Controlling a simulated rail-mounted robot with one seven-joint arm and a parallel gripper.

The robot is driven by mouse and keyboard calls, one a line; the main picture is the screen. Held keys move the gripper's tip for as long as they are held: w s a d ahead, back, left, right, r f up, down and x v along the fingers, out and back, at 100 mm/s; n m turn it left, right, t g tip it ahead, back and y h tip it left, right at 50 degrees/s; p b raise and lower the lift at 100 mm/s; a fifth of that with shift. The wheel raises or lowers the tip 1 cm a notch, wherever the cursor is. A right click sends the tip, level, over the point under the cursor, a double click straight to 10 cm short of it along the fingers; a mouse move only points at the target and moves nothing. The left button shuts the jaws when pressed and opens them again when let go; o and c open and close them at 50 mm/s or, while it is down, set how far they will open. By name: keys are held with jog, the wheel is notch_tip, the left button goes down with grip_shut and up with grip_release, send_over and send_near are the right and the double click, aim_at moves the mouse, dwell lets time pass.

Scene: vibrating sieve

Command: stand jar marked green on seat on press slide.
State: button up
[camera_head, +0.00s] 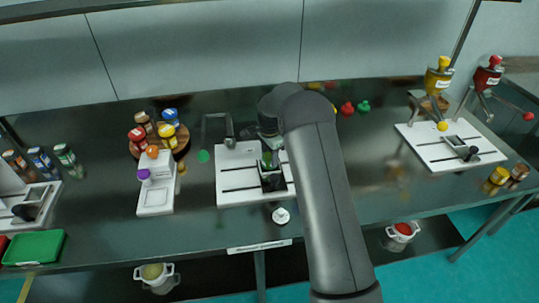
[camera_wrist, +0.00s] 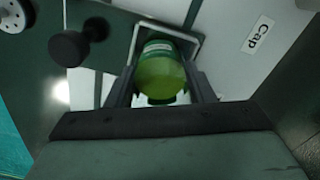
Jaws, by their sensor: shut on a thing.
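The jar marked green (camera_wrist: 160,72) is between my gripper's two fingers (camera_wrist: 163,88) in the wrist view, its green end towards the camera. My gripper is shut on it. In the head view my arm hides most of my gripper, and a bit of green (camera_head: 267,158) shows below the wrist. This is over the middle white press base (camera_head: 230,190), just behind the dark slide block (camera_head: 273,182). A pale square frame surrounds the jar in the wrist view. I cannot tell whether the jar touches the seat.
A black knob (camera_wrist: 80,43) and a "Cap" label (camera_wrist: 258,36) lie near the jar. Left of the press stand a white stand (camera_head: 155,203) and a round wooden tray (camera_head: 181,143) with several jars. Another white press base (camera_head: 425,140) is at the right. A green tray (camera_head: 34,248) is at the far left.

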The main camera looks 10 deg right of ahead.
jog(key=shift+f, duration=0.1)
jog(key=shift+f, duration=0.15)
jog(key=o, duration=1)
jog(key=shift+c, duration=0.2)
notch_tip(320, 180, up, 12)
jog(key=b, duration=0.1)
jog(key=s+r+n, duration=0.4)
jog(key=s+r, duration=0.3)
jog(key=s, duration=0.3)
jog(key=s+f+n, duration=0.2)
jog(key=s+n, duration=0.8)
jog(key=s, duration=2.2)
jog(key=shift+s+a+f, duration=0.25)
jog(key=shift+s+a, duration=0.05)
jog(key=shift+s, duration=0.05)
